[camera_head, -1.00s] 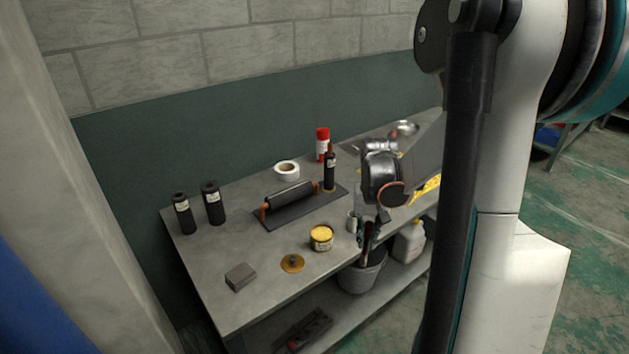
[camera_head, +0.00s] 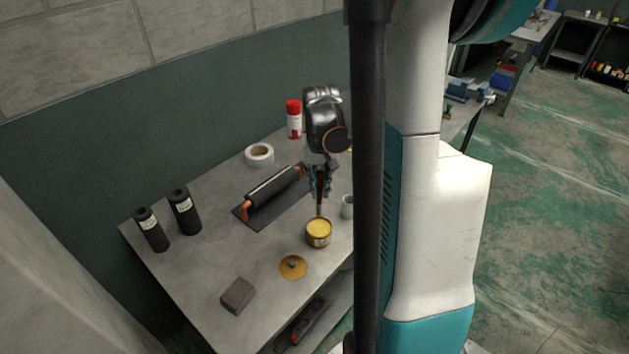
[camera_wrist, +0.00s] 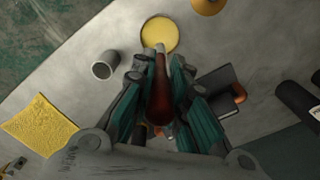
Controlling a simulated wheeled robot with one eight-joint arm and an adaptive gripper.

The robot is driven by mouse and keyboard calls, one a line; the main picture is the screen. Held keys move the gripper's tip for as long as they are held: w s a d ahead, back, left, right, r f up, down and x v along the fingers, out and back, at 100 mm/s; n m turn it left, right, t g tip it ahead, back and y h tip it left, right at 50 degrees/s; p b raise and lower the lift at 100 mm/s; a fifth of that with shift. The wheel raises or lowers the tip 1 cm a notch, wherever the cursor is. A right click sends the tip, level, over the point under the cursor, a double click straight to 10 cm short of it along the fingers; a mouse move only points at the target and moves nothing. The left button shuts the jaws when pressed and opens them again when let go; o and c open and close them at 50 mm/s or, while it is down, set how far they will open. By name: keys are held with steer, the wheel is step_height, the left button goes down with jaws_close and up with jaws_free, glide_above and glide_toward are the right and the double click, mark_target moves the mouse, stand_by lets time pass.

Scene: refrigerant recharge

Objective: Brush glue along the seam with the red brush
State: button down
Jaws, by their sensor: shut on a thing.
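My gripper (camera_head: 319,187) is shut on the red brush, which hangs tip-down over the open yellow glue can (camera_head: 319,233). In the wrist view the brush's red-brown handle (camera_wrist: 160,100) lies between the fingers, and its pale end meets the near edge of the can's yellow top (camera_wrist: 158,33). I cannot tell whether the bristles touch the glue. A black sleeve (camera_head: 275,186) around a copper pipe lies on a dark mat (camera_head: 254,222), to the left of my gripper. The seam itself cannot be made out.
The can's lid (camera_head: 293,267) and a grey block (camera_head: 238,295) lie at the front. A grey cup (camera_head: 347,207) stands right of the can. Two black cylinders (camera_head: 151,230), a white tape roll (camera_head: 259,154) and a red-and-white can (camera_head: 294,120) stand farther off. A yellow cloth (camera_wrist: 40,125) lies aside.

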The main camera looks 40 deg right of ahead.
mark_target(320, 203)
steer(key=shift+f+b, duration=1.85)
steer(key=shift+f, duration=0.95)
steer(key=shift+s+f+b, duration=0.1)
steer(key=shift+f+b, duration=0.45)
stand_by(0.3)
steer(key=shift+r, duration=0.1)
steer(key=shift+r+p, duration=2.35)
steer(key=shift+r, duration=1.1)
